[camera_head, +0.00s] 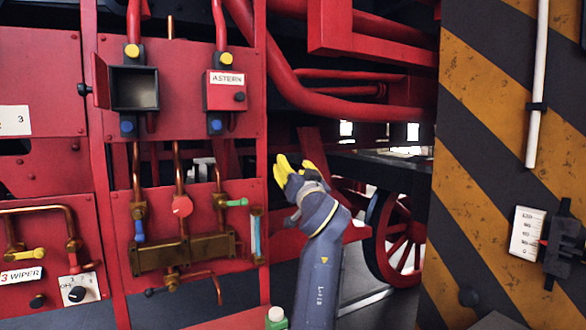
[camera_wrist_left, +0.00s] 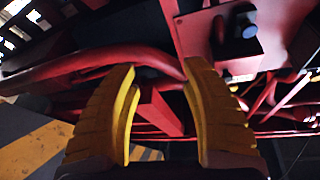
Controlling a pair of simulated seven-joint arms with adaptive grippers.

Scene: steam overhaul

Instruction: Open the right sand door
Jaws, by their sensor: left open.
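The right sand door (camera_head: 224,90) is a red square box front marked ASTERN, with a dark round knob (camera_head: 239,97) on its right side. It looks shut. The box to its left (camera_head: 133,88) stands open, its dark inside showing and its red door swung out to the left. My left gripper (camera_head: 283,168) has yellow fingers and is below and to the right of the ASTERN door, apart from it. In the left wrist view the gripper (camera_wrist_left: 160,88) is open with nothing between its fingers. My right gripper is not in view.
Below the doors, copper pipes and a brass manifold (camera_head: 185,253) with coloured levers fill the red panel. Thick red pipes (camera_head: 340,110) run at upper right. A yellow-and-black striped pillar (camera_head: 480,140) stands at right. A red spoked wheel (camera_head: 400,240) shows behind my arm.

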